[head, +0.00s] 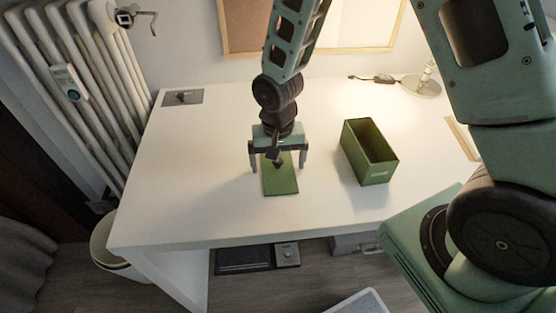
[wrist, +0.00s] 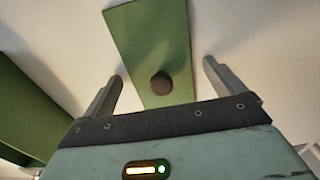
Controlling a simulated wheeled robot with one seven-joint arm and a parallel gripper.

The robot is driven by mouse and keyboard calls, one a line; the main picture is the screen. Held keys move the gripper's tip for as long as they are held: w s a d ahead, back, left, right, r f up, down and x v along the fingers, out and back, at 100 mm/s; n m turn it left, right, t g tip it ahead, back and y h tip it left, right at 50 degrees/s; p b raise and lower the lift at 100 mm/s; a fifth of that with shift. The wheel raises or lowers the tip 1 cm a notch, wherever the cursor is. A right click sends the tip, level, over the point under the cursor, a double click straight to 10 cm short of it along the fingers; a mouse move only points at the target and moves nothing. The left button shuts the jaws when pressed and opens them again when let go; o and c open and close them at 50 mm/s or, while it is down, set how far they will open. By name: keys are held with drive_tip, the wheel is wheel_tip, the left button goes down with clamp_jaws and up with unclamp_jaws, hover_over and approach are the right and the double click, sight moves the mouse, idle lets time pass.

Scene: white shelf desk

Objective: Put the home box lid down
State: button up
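The home box lid is a flat green rectangle (head: 282,185) with a dark round knob. It appears to lie flat on the white desk, left of the green box. In the wrist view the lid (wrist: 150,35) runs up from between the fingers, and its knob (wrist: 161,83) shows clearly. My gripper (head: 278,168) is open above the lid, one finger on each side of it. In the wrist view the gripper's fingers (wrist: 162,80) stand apart from the knob and touch nothing visible. The open green box (head: 370,152) stands upright on the desk; its side (wrist: 35,110) shows at left in the wrist view.
The white desk (head: 190,190) is mostly clear, with free room left of the lid. A small grey plate (head: 183,97) lies at the back left corner. A lamp base (head: 422,86) stands at the back right. A radiator (head: 80,90) is beyond the left edge.

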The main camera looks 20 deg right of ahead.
drive_tip(key=shift+r, duration=0.1)
wheel_tip(320, 180, up, 12)
drive_tip(key=p, duration=0.1)
drive_tip(key=s+a+r+n, duration=0.3)
drive_tip(key=s+n, duration=0.2)
drive_tip(key=s, duration=0.4)
drive_tip(key=s+a+r+n, duration=0.3)
drive_tip(key=s+n, duration=0.3)
drive_tip(key=s, duration=0.4)
drive_tip(key=shift+s+r+y, duration=0.3)
drive_tip(key=shift+r, duration=0.2)
drive_tip(key=shift+r, duration=0.1)
